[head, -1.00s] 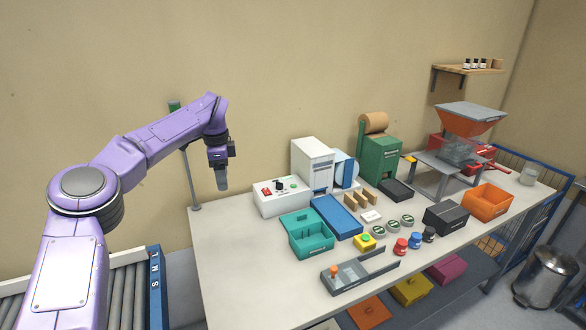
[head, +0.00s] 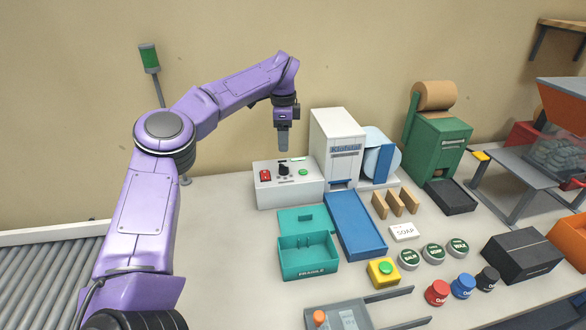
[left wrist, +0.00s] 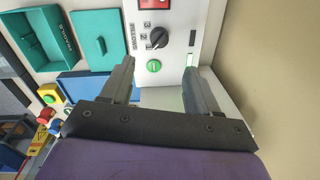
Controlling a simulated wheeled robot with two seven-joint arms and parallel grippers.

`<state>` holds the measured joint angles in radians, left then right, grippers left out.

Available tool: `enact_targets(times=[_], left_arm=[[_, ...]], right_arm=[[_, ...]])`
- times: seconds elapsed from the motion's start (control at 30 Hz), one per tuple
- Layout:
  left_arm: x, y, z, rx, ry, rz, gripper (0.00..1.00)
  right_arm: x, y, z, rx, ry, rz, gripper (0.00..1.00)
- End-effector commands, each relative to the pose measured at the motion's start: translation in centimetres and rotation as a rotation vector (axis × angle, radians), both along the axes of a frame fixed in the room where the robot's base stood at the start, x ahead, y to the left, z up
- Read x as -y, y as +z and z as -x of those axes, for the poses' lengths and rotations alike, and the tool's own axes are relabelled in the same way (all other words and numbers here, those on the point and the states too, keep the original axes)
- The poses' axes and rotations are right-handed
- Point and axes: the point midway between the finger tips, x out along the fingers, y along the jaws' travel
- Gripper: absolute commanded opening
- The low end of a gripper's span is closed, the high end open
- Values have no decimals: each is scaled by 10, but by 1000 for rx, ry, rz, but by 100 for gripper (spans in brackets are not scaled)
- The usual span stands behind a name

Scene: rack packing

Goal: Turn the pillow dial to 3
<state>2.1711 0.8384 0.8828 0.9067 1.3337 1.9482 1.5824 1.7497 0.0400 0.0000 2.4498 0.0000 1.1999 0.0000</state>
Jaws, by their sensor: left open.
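The pillow dial (head: 284,170) is a black knob on top of a white control box (head: 275,193), between a red switch (head: 265,175) and a green button (head: 303,172). In the left wrist view the dial (left wrist: 158,38) shows with small number marks beside it. Its white pointer line seems to lie towards the lower-left mark, but I cannot read the setting surely. My left gripper (head: 283,145) points down above the dial, apart from it. In the left wrist view its two fingers (left wrist: 160,75) are spread with nothing between them. My right gripper is out of view.
A white machine (head: 337,140) stands right beside the control box. A teal box (head: 308,262) and a blue tray (head: 357,226) lie in front. A green dispenser (head: 440,147) stands further right. A green-topped post (head: 149,57) is behind my left arm.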

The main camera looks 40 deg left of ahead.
Motion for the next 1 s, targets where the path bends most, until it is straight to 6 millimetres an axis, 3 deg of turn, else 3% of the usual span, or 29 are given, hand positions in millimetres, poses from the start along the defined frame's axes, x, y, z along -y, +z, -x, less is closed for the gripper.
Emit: enact_targets(times=[0.17, 0.5, 0.67, 0.9, 1.0], left_arm=[[-1, -21, 0, -5, 0, 2, 60], [-4, -90, -3, -4, 0, 0, 60], [-5, -104, -4, 0, 1, 0, 60], [-5, -106, -4, 0, 1, 0, 60], [-5, -106, -4, 0, 1, 0, 28]], right_arm=[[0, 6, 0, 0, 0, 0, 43], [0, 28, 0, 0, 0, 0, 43], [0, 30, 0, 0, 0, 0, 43], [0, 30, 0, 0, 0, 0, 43], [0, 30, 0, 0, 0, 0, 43]])
